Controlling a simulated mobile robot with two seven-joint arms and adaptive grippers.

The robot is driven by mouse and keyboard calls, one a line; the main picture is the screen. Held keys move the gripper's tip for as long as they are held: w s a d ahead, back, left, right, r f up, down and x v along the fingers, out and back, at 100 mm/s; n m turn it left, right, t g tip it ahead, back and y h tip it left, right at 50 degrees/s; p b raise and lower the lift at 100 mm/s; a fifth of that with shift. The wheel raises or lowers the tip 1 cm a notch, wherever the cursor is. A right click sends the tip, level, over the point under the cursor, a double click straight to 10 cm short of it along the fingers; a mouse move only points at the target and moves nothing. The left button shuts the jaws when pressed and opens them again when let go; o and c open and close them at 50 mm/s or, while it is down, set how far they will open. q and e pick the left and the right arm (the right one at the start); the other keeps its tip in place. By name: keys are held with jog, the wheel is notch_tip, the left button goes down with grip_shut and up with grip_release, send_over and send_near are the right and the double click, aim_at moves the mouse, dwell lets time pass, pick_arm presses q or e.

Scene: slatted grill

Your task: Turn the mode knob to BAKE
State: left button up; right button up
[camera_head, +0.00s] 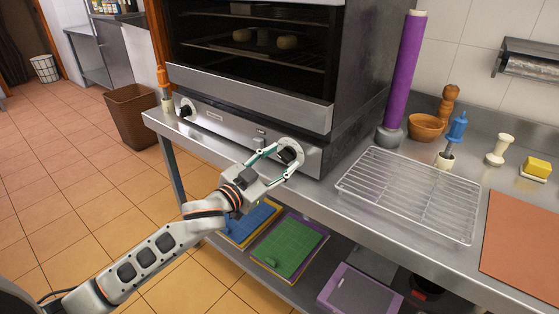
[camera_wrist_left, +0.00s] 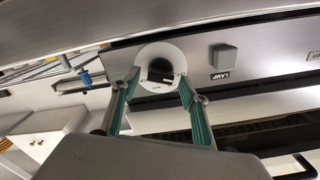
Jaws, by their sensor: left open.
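The oven's control panel (camera_head: 226,123) runs below its door. A round white dial with a dark knob (camera_head: 287,155) sits at the panel's right end, and the knob also shows in the left wrist view (camera_wrist_left: 161,69). My left gripper (camera_head: 284,161) is open, with its two green-sided fingers around the dial area, one on each side of the knob. In the left wrist view the fingertips (camera_wrist_left: 158,80) flank the dark knob; I cannot tell whether they touch it. The dial markings are too small to read, so its setting is unclear. My right gripper is out of view.
A grey switch marked LAMP (camera_wrist_left: 224,57) sits beside the dial. Another knob (camera_head: 186,108) is at the panel's left end. A wire rack (camera_head: 410,195) lies on the steel counter to the right, near a purple roll (camera_head: 404,75). Cutting boards (camera_head: 290,246) lie on the lower shelf.

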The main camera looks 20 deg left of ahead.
pick_arm(q)
jog(key=c, duration=1.1)
